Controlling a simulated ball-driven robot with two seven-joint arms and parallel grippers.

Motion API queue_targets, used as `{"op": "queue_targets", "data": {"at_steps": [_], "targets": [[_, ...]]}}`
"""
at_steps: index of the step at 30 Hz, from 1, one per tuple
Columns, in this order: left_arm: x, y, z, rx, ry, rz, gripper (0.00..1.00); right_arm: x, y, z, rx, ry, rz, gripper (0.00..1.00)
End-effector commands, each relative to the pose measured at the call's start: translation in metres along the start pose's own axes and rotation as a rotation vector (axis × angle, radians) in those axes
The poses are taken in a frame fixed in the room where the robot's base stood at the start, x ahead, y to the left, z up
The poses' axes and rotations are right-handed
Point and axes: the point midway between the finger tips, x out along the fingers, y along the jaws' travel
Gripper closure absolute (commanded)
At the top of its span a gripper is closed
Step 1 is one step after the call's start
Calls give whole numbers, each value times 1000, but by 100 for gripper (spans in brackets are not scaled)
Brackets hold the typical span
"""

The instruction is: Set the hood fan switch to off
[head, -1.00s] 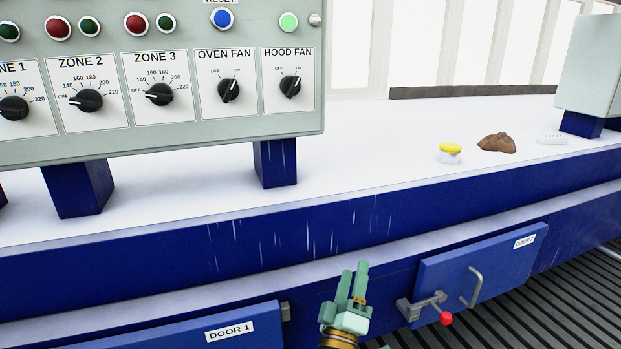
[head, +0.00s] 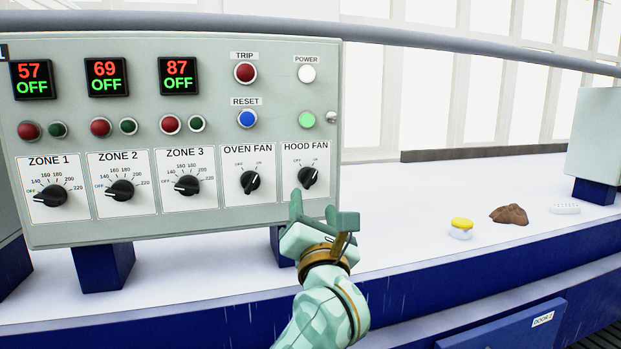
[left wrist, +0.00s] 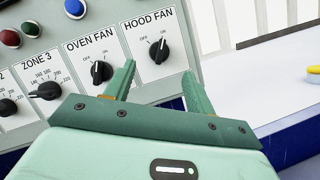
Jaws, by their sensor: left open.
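The hood fan switch (head: 308,178) is a black rotary knob at the lower right of the grey panel, under the label HOOD FAN. Its white pointer leans up and to the right, toward ON. It also shows in the left wrist view (left wrist: 158,51), above and between my fingers. My left gripper (head: 322,212) is open and empty, just below the knob in the head view and in front of the panel. In the left wrist view its two fingers (left wrist: 160,86) point toward the panel, apart from the knob. My right gripper is not in view.
The oven fan knob (head: 250,182) sits close on the left, with the zone knobs beyond it. A green lamp (head: 307,120) is above. A yellow-lidded jar (head: 461,228) and a brown lump (head: 509,214) lie on the white counter (head: 400,200) to the right.

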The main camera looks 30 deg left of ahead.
Motion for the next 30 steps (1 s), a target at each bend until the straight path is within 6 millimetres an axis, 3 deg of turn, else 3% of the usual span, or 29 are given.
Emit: {"op": "queue_targets", "data": {"at_steps": [3, 9, 15, 22, 23, 27, 30], "targets": [[31, 2, 2, 4, -1, 4, 45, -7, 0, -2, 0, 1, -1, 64], [66, 1, 1, 4, 0, 2, 45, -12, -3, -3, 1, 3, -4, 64], [78, 0, 0, 1, 0, 0, 45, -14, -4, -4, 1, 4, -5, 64], [79, 0, 0, 1, 0, 0, 45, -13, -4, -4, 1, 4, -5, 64], [79, 0, 0, 1, 0, 0, 48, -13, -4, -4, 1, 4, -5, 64], [79, 0, 0, 1, 0, 0, 87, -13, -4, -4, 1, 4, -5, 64], [79, 0, 0, 1, 0, 0, 90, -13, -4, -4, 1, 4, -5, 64]]}}
